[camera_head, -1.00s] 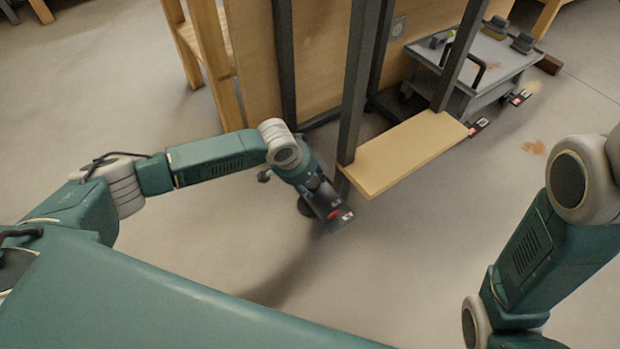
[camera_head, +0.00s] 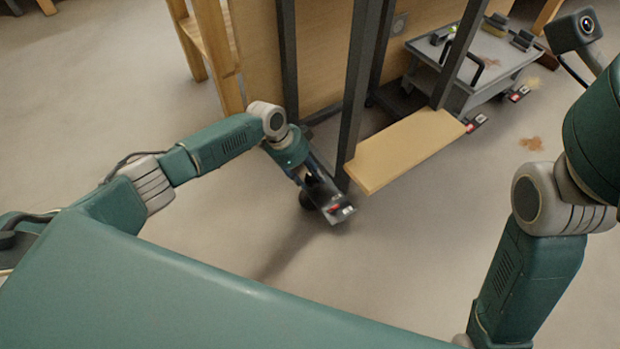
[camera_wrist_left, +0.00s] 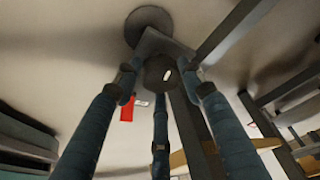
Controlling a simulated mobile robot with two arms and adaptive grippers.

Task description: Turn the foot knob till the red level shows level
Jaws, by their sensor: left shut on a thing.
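The foot knob (camera_wrist_left: 160,73) is dark with a white mark, in the middle of the left wrist view. The three fingers of my left gripper (camera_wrist_left: 163,85) are shut around it. Above it in that view are a square plate and the round foot disc (camera_wrist_left: 148,22). The red level (camera_wrist_left: 127,112) shows as a small red patch beside the left finger, with a white piece next to it. In the head view my left gripper (camera_head: 322,188) is low at the near frame leg, with a red and white piece (camera_head: 337,209) at it. The level's reading is too small to make out. My right gripper is outside the views.
A pale wooden shelf board (camera_head: 408,152) juts out right of the near dark leg (camera_head: 357,90). A grey cart (camera_head: 478,62) stands behind it, with red and white pieces (camera_head: 475,123) near its front. The floor in front is clear.

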